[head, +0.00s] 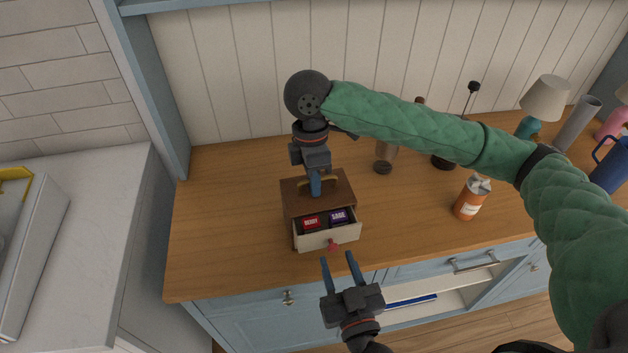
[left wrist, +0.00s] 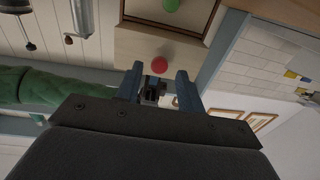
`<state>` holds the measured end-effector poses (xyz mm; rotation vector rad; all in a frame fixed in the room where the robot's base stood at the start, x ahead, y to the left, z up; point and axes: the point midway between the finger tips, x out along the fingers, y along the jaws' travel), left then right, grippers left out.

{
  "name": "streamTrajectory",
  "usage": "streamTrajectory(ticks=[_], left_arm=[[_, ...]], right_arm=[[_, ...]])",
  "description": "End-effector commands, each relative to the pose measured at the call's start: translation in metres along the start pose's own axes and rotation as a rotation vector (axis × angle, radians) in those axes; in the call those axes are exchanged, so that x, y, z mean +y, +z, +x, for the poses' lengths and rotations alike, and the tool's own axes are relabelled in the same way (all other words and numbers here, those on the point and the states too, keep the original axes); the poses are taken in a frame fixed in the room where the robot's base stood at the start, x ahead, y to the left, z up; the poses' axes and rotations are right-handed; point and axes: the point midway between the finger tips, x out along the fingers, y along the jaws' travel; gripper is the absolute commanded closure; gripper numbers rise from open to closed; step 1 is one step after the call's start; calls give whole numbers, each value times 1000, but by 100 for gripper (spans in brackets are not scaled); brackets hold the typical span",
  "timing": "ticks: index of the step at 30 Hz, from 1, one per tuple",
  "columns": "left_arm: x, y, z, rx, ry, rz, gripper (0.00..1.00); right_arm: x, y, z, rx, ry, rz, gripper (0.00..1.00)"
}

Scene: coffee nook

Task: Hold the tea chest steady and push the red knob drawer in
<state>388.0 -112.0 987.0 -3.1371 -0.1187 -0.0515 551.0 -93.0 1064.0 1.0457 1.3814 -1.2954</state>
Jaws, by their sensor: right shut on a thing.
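The tea chest (head: 290,200), a brown wooden box, stands upright on the wooden counter. Its cream-fronted drawer (head: 312,241) is pulled out, showing a red packet (head: 311,222) and a purple packet (head: 339,216). The red knob (head: 332,245) is on that drawer's front; it also shows in the left wrist view (left wrist: 160,65), where a green knob (left wrist: 172,5) is partly visible. My right gripper (head: 315,186) is shut on the brass handle (head: 334,182) on top. My left gripper (head: 340,259) is open and empty, just in front of the red knob, apparently not touching it.
An orange canister (head: 470,198) stands to the chest's right. A grinder (head: 385,158), lamp (head: 545,100) and blue jug (head: 610,165) stand farther right. My right arm crosses above the counter. The counter left of the chest (head: 225,215) is clear.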

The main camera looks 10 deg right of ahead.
Motion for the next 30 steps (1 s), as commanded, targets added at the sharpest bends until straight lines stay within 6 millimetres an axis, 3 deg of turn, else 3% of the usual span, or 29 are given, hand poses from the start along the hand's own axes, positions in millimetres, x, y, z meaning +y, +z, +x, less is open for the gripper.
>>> streamTrajectory(ticks=[9, 20, 26, 30], left_arm=[[1, 1, 25, -2, 0, -2, 62], [1, 1, 28, -2, 1, -1, 62], [0, 1, 28, -2, 1, -1, 95], [0, 1, 28, -2, 1, -1, 95]], right_arm=[[-1, 0, 5, -3, -6, -1, 100], [-1, 0, 5, -3, -6, -1, 100], [-1, 0, 4, -3, -6, -1, 100], [-1, 0, 4, -3, -6, 0, 100]])
